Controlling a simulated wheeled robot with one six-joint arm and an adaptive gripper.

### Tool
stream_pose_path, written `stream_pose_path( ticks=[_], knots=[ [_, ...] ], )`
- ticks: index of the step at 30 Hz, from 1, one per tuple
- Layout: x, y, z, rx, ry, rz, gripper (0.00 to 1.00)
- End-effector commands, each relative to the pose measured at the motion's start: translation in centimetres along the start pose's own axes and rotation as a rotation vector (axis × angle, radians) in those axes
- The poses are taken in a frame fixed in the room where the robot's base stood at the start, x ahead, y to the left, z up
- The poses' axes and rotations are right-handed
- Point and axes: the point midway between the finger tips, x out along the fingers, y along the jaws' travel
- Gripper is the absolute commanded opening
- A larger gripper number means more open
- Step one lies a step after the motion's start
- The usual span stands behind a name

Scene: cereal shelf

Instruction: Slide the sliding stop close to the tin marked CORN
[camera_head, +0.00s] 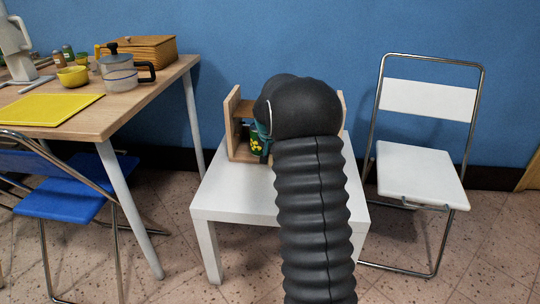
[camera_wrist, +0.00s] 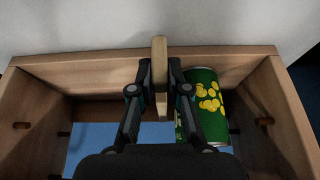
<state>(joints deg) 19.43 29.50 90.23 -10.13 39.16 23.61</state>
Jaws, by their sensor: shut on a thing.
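The sliding stop (camera_wrist: 159,62), an upright light-wood piece, shows in the wrist view at the near wooden rail. My gripper (camera_wrist: 159,92) is shut on it, one finger on each side. A green tin (camera_wrist: 207,100) with yellow kernel-like spots lies just right of the gripper there, inside the wooden shelf (camera_wrist: 90,70). Only a narrow gap separates the tin and the right finger. In the head view the tin (camera_head: 256,140) shows at the left of my arm. My arm hides the stop and the fingers there. I cannot read the word CORN on the tin.
The shelf stands on a white table (camera_head: 232,192). Its left part is empty in the wrist view. A wooden table (camera_head: 140,100) with dishes is at the left, with a blue chair (camera_head: 65,198) before it. A white folding chair (camera_head: 420,175) is at the right.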

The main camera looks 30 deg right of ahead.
Motion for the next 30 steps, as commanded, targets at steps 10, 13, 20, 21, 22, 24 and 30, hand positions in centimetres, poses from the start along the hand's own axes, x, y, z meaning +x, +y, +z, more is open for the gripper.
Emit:
stream_pose_path(
  ticks=[10,13,20,21,22,24,30],
  knots=[
    [0.0,-0.2,0.0,-0.003,0.001,-0.001,0.42],
    [0.0,-0.2,0.0,-0.003,0.001,-0.001,0.42],
    [-1.5,-0.2,0.0,-0.003,0.003,-0.002,0.42],
    [-2.2,-0.2,-0.1,-0.003,0.004,-0.002,0.42],
    [-2.7,-0.2,-0.1,-0.003,0.004,-0.003,0.42],
    [-4.1,-0.2,-0.1,-0.003,0.005,-0.003,0.42],
    [-8.1,-0.2,0.0,-0.004,0.005,-0.002,0.42]
  ],
)
